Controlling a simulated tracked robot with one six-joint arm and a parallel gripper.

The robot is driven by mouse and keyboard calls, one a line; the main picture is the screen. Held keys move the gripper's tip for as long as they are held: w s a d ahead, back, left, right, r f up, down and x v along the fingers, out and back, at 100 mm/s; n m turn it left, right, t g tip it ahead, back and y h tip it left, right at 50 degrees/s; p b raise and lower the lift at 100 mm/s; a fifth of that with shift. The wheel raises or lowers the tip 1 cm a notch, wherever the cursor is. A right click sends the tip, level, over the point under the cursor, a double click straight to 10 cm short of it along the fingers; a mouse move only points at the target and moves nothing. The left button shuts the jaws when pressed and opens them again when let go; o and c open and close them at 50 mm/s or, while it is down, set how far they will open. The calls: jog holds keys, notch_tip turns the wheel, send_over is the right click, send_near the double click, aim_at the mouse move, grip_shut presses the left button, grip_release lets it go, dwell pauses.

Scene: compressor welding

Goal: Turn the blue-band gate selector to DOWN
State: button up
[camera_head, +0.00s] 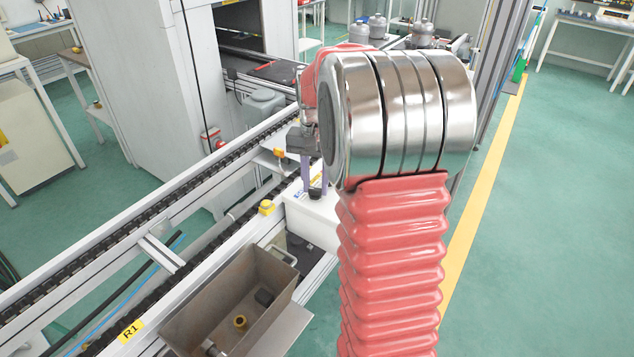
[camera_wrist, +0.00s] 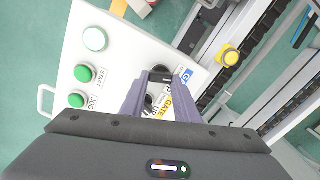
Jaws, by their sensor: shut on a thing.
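A white control box (camera_wrist: 115,50) fills much of the wrist view and also shows in the head view (camera_head: 318,222). The blue-band gate selector (camera_wrist: 160,73) is a dark knob next to a blue-edged label (camera_wrist: 185,75). My gripper (camera_wrist: 160,80) has its two purple fingers shut on this knob. A second dark knob (camera_wrist: 152,101) is partly visible between the fingers, beside a yellow-banded GATE label (camera_wrist: 164,104). The fingers hide part of both knobs and labels. I cannot tell which way the held selector points. In the head view my gripper (camera_head: 313,180) reaches down onto the box.
Green START (camera_wrist: 85,73) and JOG (camera_wrist: 77,100) buttons and a pale round button (camera_wrist: 96,39) are on the box. A yellow button (camera_wrist: 229,55) is beside it. A conveyor (camera_head: 150,215) runs along the left, with a metal bin (camera_head: 270,275) in front.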

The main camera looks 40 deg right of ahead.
jog(key=shift+w+r+n, duration=0.15)
jog(key=shift+w+n, duration=0.1)
jog(key=shift+n, duration=0.15)
jog(key=o, duration=1)
jog(key=shift+s, duration=0.1)
jog(key=shift+o, duration=0.2)
notch_tip(320, 180, up, 14)
jog(key=shift+f, duration=0.25)
dwell(0.4)
